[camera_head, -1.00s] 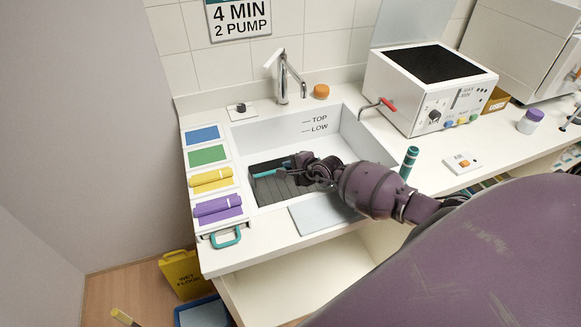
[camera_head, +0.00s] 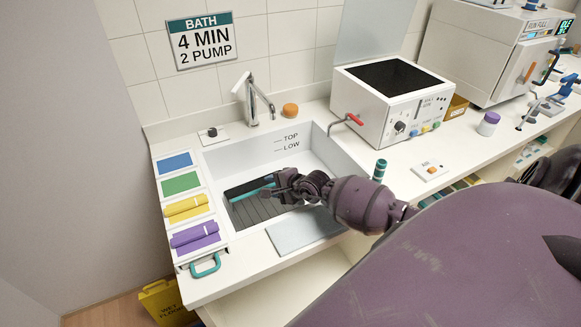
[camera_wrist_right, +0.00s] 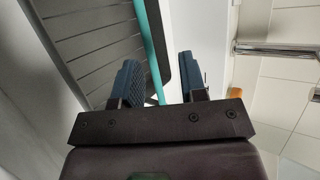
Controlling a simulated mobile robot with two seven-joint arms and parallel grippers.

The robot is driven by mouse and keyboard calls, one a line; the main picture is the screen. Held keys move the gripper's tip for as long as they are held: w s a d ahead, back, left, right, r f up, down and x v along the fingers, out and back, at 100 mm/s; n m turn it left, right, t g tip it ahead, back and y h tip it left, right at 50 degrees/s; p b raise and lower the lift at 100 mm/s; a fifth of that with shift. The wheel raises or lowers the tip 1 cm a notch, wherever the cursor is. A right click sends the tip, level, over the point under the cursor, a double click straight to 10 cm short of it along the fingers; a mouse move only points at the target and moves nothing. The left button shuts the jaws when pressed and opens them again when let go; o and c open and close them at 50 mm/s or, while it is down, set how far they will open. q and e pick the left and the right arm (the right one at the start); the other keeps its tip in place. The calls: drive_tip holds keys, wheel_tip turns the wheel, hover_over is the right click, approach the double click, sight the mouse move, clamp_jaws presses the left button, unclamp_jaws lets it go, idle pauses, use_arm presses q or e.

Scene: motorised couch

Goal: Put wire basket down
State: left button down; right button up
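My right gripper (camera_head: 282,184) is low in the sink basin (camera_head: 230,157). In the right wrist view its two blue-grey fingers (camera_wrist_right: 160,80) stand apart. A teal bar (camera_wrist_right: 149,40) passes through the gap, nearer the left finger; I cannot tell whether they touch. The bar also shows in the head view (camera_head: 247,194), over a dark grey slatted surface (camera_head: 252,210) in the basin. This may be the wire basket with its teal handle, but no wire mesh can be made out. The gripper and forearm hide part of it. My left gripper is not in view.
Coloured cards (camera_head: 180,184) and rolled cloths (camera_head: 194,235) line the counter left of the sink. A pale panel (camera_head: 300,230) lies at its front edge. A white control box (camera_head: 393,100) stands to the right. A teal-and-dark cylinder (camera_head: 379,170) stands near my right forearm.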

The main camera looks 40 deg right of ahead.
drive_tip(key=v, duration=0.7)
drive_tip(key=shift+s+r, duration=0.15)
drive_tip(key=shift+s, duration=0.15)
idle(0.3)
